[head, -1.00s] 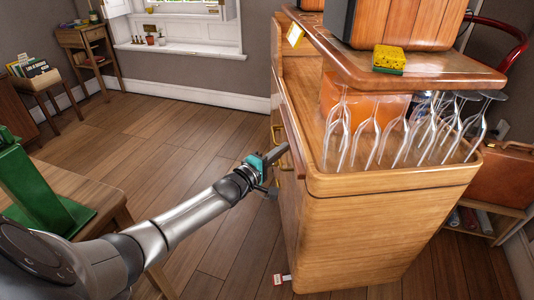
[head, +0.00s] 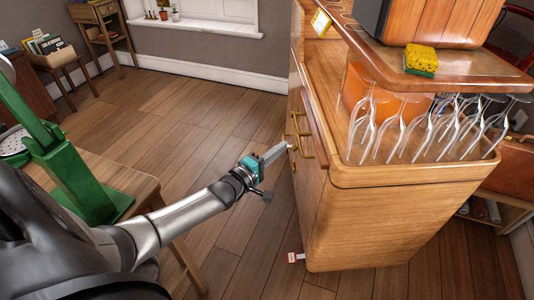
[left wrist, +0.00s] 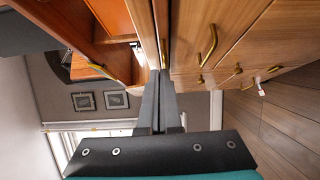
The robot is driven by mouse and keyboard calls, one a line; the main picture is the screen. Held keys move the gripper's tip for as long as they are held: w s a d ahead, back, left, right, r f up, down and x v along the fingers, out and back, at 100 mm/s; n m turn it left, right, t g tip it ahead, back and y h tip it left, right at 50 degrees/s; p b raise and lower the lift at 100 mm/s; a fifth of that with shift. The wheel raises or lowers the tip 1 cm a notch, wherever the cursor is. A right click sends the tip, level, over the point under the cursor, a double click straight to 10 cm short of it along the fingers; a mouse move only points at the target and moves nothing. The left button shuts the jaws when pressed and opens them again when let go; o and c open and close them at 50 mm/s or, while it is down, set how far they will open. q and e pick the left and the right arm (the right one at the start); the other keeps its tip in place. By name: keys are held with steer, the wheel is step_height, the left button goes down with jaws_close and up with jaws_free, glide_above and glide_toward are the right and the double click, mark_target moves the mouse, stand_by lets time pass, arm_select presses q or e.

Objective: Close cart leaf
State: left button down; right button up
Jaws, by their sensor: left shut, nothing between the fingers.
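The wooden cart (head: 400,220) stands at the right in the head view, with its drawer front facing left. A narrow upright panel (head: 312,120), which looks like the leaf, shows along the top of that front; I cannot tell how far it stands open. Brass handles (head: 304,137) sit beside it. My left gripper (head: 284,149) is shut and empty, its tip close to the handles; contact is unclear. In the left wrist view the shut fingers (left wrist: 158,80) point at wooden edges, with a handled drawer front (left wrist: 225,40) on the right. My right gripper is not in view.
Upside-down wine glasses (head: 430,125) hang under the cart's upper shelf, which carries a yellow sponge (head: 420,58). A small table (head: 120,178) with a green stand (head: 80,180) is at the left. The floor (head: 200,110) between table and cart is clear.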

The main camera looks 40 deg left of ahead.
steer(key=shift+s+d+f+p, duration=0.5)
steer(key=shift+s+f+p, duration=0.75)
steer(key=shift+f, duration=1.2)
arm_select(q)
steer(key=s+d+n+g+y, duration=0.1)
steer(key=s+d+n+y, duration=0.5)
steer(key=s+d+y, duration=0.35)
steer(key=w+a+b, duration=0.1)
steer(key=w+b, duration=0.4)
steer(key=w, duration=0.7)
steer(key=shift+w+a, duration=0.15)
steer(key=shift+w, duration=0.1)
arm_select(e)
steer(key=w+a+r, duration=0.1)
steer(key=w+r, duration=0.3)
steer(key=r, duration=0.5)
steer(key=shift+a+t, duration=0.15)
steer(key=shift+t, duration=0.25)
